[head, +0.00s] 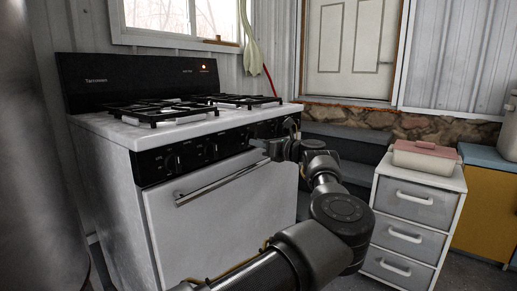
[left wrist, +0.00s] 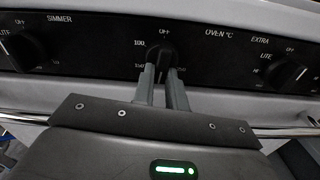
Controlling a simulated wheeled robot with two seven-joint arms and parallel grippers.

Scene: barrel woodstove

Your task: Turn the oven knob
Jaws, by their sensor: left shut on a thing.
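The oven knob (left wrist: 161,52) is black and sits on the black control panel under an "OFF" mark, with "100" to its left and "OVEN °C" to its right. My left gripper (left wrist: 162,76) has one finger on each side of the knob and is shut on it. In the head view my left gripper (head: 259,143) reaches the stove's front panel from the right and hides most of this knob. The stove (head: 108,178) is white with a black panel. My right gripper is in neither view.
Other burner knobs flank the oven knob, one at left (left wrist: 25,50) and one at right (left wrist: 287,72). The oven door's handle bar (head: 222,180) runs below the panel. A white drawer unit (head: 414,215) stands to the right. Black grates (head: 160,112) top the stove.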

